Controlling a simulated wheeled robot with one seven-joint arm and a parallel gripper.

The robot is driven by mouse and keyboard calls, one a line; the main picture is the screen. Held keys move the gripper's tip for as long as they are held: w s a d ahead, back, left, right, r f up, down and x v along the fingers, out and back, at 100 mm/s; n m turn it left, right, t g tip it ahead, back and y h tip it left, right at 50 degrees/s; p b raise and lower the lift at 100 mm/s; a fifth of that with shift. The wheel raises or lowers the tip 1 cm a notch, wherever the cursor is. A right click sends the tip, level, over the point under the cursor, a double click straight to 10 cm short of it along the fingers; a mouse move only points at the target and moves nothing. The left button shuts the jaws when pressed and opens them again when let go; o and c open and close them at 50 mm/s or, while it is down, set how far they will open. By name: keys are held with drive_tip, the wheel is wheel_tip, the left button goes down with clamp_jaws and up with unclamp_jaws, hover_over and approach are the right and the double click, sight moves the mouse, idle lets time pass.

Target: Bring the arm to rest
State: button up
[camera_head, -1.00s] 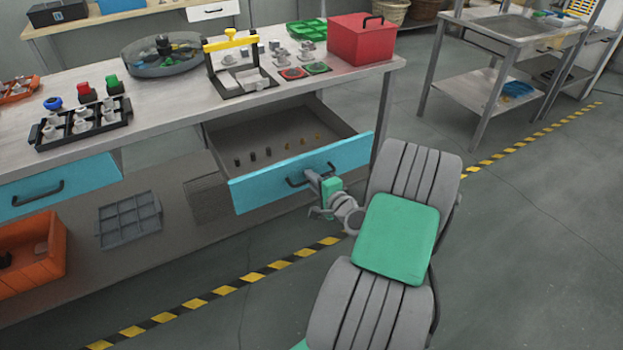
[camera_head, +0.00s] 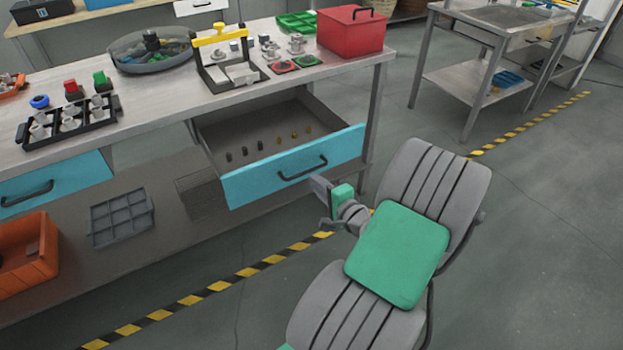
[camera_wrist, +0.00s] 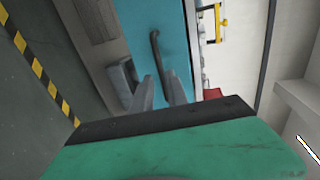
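My gripper (camera_head: 323,190) is in front of the pulled-out blue drawer (camera_head: 245,188), just below and right of its dark handle (camera_head: 302,168). My arm reaches up from the bottom of the head view, bent, over the floor.
The drawer holds several small dark and brass-coloured pieces (camera_head: 268,146). The workbench (camera_head: 160,98) carries a black rack (camera_head: 68,122), a round tank (camera_head: 152,58), a yellow-handled fixture (camera_head: 222,55) and a red box (camera_head: 350,32). Open floor (camera_head: 540,230) lies to the right.

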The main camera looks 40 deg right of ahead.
idle(0.3)
drive_tip(key=w+a+r+n+g+y+p, duration=0.1)
drive_tip(key=a+r+n+g+y+p, duration=0.2)
drive_tip(key=a+n, duration=0.55)
drive_tip(key=w+a+r+n+g+y+p, duration=0.1)
drive_tip(key=a+n+g+y+p, duration=0.3)
drive_tip(key=a, duration=0.7)
drive_tip(key=s+a+r+n+g+h+p, duration=0.1)
drive_tip(key=s+a+r+n+g+h, duration=0.4)
drive_tip(key=s+r, duration=0.5)
drive_tip(key=shift+s+a+r+n, duration=0.25)
drive_tip(key=shift+s+a+n, duration=0.15)
drive_tip(key=shift+a+n, duration=0.55)
drive_tip(key=shift+d, duration=0.1)
